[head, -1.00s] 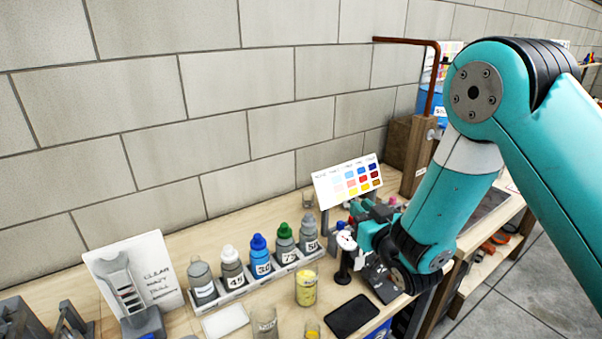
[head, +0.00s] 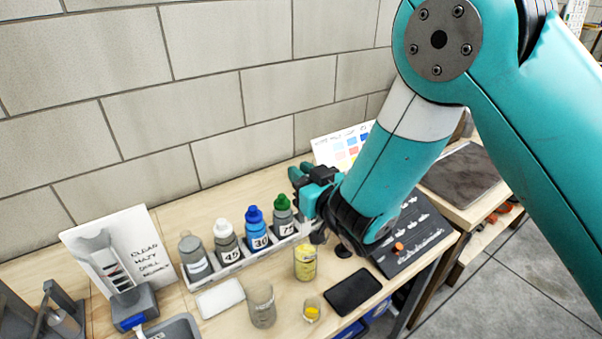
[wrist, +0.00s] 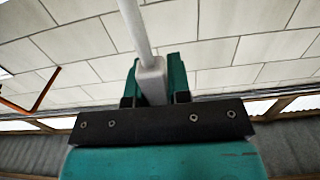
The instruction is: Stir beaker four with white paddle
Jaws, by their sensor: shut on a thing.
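My gripper (head: 306,184) is over the bench behind the yellow beaker and partly hidden by my forearm. In the wrist view my gripper (wrist: 157,88) has its teal fingers shut on the square white block of the white paddle (wrist: 138,32), whose rod runs up out of the frame. A beaker with yellow contents (head: 306,264) stands just in front of and below my gripper. A grey, cloudy beaker (head: 261,308) and a small beaker with some yellow in it (head: 311,310) stand nearer the front. I cannot read which one is number four.
A rack holds several numbered bottles, among them a blue-capped one (head: 256,232). A white pad (head: 220,298) and a black pad (head: 354,291) lie on the bench. A dark labelled board (head: 425,235) is at right.

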